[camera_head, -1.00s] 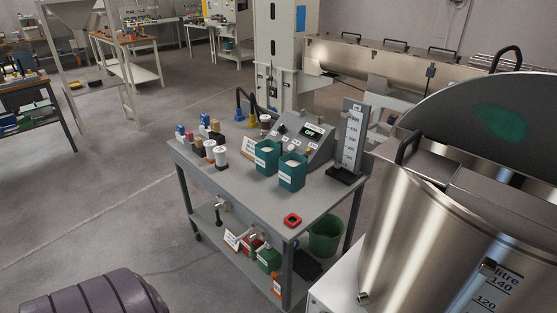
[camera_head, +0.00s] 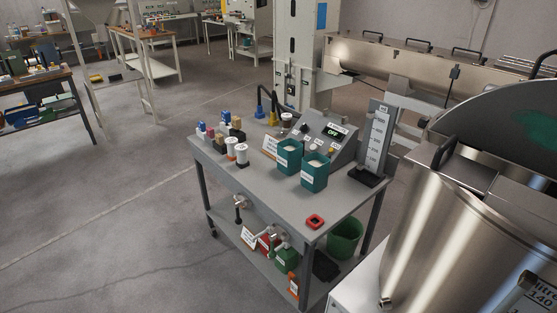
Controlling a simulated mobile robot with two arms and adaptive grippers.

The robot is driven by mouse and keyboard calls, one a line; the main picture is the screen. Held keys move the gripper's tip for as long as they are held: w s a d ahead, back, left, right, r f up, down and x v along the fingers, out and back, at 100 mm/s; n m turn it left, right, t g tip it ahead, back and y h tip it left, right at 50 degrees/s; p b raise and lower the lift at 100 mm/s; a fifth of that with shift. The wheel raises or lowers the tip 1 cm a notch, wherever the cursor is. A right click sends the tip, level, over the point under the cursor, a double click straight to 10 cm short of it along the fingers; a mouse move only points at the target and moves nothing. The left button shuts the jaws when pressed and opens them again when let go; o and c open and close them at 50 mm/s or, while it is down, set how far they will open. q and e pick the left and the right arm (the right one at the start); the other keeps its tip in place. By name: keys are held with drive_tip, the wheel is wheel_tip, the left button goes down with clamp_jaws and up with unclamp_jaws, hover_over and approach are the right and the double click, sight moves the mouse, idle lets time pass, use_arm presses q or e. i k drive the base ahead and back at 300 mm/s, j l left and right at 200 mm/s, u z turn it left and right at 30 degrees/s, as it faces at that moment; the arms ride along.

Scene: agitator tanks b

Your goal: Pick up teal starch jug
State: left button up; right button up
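Two teal jugs with white labels and pale contents stand side by side on the grey cart's top: the left teal jug (camera_head: 288,157) and the right teal jug (camera_head: 314,171). Their label text is too small to read, so I cannot tell which one holds starch. Both stand upright in front of a grey control box. Neither of my grippers shows in this view.
The grey cart (camera_head: 262,194) also carries several small bottles, a control box (camera_head: 330,137), a scale column (camera_head: 377,140) and a red ring-like item (camera_head: 314,221). A green bucket (camera_head: 344,238) is on its lower shelf. A steel tank (camera_head: 455,245) stands close at right. Floor at left is clear.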

sight(293, 156)
drive_tip(key=z, duration=1.5)
drive_tip(key=u, duration=1.5)
drive_tip(key=i+j+z, duration=0.2)
drive_tip(key=i+j, duration=0.55)
